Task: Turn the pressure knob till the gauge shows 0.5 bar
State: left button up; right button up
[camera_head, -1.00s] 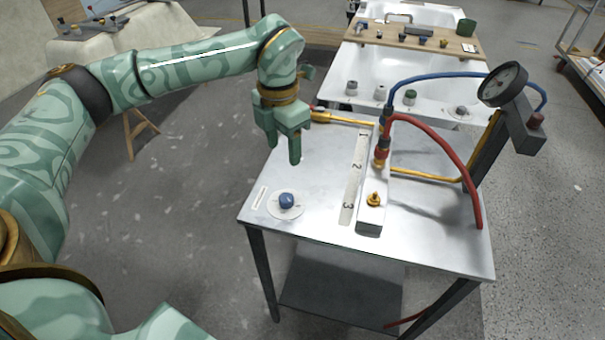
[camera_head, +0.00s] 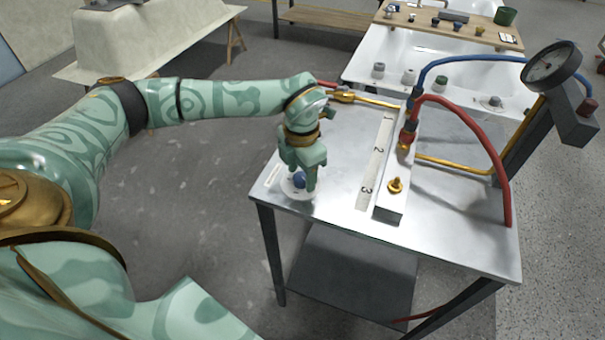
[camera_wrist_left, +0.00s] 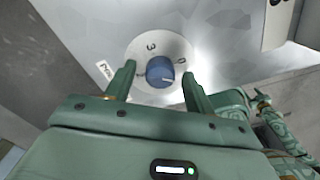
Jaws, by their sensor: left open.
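The blue pressure knob (camera_head: 299,181) sits on a round white dial plate at the near left corner of the metal table (camera_head: 340,215). In the left wrist view the knob (camera_wrist_left: 160,71) shows a pale pointer line, with marks 3 and 0 readable on the dial (camera_wrist_left: 150,42). My left gripper (camera_head: 303,187) is over the knob, its open fingers (camera_wrist_left: 158,85) on either side of it; I cannot tell whether they touch it. The gauge (camera_head: 552,66) stands at the table's right on a dark post; its reading is too small to tell.
A metal manifold block (camera_head: 391,208) with a brass fitting (camera_head: 395,185) stands mid-table beside a strip numbered 1 to 3. A red hose (camera_head: 480,130) and a blue hose (camera_head: 450,62) arch over the right side. White tubs (camera_head: 420,70) stand behind.

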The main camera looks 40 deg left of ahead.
pick_arm(q)
jog(key=shift+f, duration=0.15)
pick_arm(e)
jog(key=shift+s, duration=0.25)
pick_arm(q)
jog(key=c, duration=1)
jog(key=shift+s+r+m+p, duration=0.1)
jog(key=shift+r+m+p, duration=0.3)
jog(key=shift+p, duration=0.7)
jog(key=shift+f+m+p, duration=0.1)
jog(key=shift+m+p, duration=0.2)
jog(key=shift+p, duration=0.05)
jog(key=shift+f, duration=0.3)
pick_arm(e)
jog(key=r, duration=0.2)
jog(key=shift+w+d+r, duration=0.15)
jog(key=shift+w+r, duration=0.25)
pick_arm(q)
jog(key=o, duration=1)
